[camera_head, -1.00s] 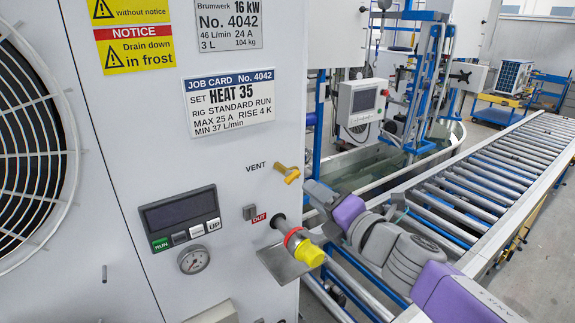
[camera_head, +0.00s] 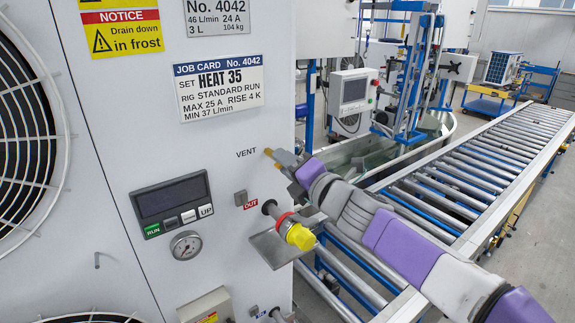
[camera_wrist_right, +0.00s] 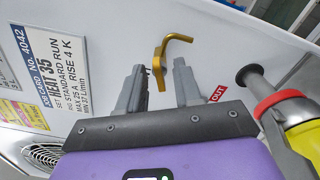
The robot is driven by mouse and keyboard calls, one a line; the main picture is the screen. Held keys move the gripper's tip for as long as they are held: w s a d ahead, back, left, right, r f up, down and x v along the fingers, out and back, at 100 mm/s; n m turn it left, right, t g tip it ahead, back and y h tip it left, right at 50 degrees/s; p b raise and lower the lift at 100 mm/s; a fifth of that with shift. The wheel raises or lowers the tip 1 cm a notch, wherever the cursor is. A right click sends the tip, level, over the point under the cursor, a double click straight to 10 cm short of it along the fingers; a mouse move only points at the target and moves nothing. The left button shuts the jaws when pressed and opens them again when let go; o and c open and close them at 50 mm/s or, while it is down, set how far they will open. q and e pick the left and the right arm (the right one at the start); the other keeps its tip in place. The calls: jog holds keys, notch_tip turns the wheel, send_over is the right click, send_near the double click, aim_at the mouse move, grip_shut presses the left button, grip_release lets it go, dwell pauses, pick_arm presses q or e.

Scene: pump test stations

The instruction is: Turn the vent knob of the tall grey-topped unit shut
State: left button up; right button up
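The white unit's front panel (camera_head: 110,150) fills the left of the head view; its top is out of frame. The yellow vent knob (camera_head: 284,158) stands out from the panel just right of the word VENT. My right gripper (camera_head: 291,168) is at the knob and partly covers it in the head view. In the right wrist view the bent knob (camera_wrist_right: 160,63) shows whole, its lower end between the two fingertips of the right gripper (camera_wrist_right: 159,76). The fingers are apart, with gaps to the knob on both sides. My left gripper is not in view.
Below the knob, a pipe end with a red ring and yellow cap (camera_head: 299,234) juts out over a metal plate, close to my right arm. A display (camera_head: 172,198) and a gauge (camera_head: 186,244) sit lower left. A roller conveyor (camera_head: 470,170) runs behind my arm.

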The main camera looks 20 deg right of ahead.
grip_shut()
jog(key=m+p, duration=0.1)
jog(key=m, duration=0.4)
jog(key=shift+p, duration=0.4)
grip_release()
jog(key=shift+s, duration=0.15)
